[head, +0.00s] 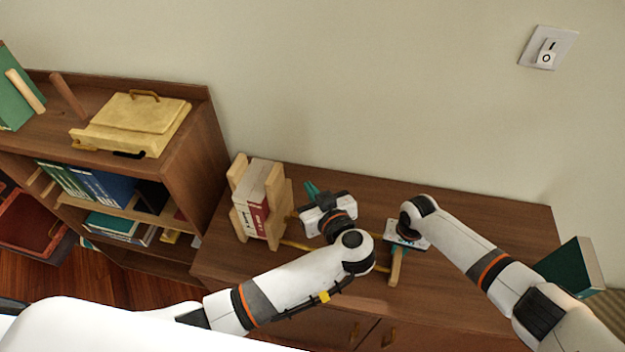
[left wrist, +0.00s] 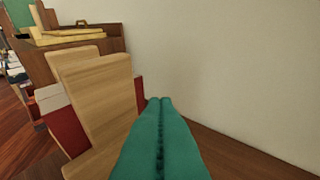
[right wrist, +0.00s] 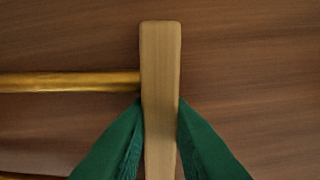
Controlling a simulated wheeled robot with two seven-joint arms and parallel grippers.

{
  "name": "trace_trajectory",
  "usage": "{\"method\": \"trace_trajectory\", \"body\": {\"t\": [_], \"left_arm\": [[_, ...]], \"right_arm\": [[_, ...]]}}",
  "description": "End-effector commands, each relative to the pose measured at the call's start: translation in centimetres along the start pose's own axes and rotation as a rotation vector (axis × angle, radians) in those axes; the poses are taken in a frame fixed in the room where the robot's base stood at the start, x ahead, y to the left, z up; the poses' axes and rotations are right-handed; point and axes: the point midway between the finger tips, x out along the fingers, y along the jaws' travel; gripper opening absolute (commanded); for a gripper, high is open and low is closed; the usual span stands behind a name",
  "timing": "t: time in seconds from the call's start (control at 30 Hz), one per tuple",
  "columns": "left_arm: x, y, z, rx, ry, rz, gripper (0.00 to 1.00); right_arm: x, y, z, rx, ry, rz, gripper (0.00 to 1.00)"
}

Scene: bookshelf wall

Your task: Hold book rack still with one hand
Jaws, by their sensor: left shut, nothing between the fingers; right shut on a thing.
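The book rack has pale wooden ends and brass rods. Its left end (head: 282,215) stands beside red and white books (head: 258,190) on the low cabinet. Its right end post (head: 396,270) also shows in the right wrist view (right wrist: 160,55), with a brass rod (right wrist: 70,82) joining it. My right gripper (head: 399,250) is shut on this post, one green finger on each side. My left gripper (head: 311,188) is shut and empty, just right of the rack's left end, which fills the left of the left wrist view (left wrist: 95,100). My left forearm hides part of the rods.
The cabinet top (head: 490,220) is clear at the right. A green book (head: 572,267) shows at the right edge beside my right arm. A taller bookshelf (head: 200,150) with a yellow case (head: 135,118) on top stands at left. The wall is close behind.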

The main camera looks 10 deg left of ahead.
Motion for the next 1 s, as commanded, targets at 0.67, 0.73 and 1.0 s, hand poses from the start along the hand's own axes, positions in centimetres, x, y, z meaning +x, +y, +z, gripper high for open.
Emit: {"method": "trace_trajectory", "body": {"t": [0.67,0.73,1.0], "left_arm": [[-10.4,0.0,0.0,-0.001,0.002,0.001,0.00],[-10.5,0.0,0.0,-0.001,0.002,0.001,0.00],[-10.4,0.0,0.0,0.000,0.002,0.001,0.00]], "right_arm": [[0.1,-0.2,-0.1,0.002,0.003,-0.005,0.00],[0.1,-0.2,-0.1,0.002,0.003,-0.005,0.00],[0.1,-0.2,-0.1,0.002,0.003,-0.005,0.00]]}}
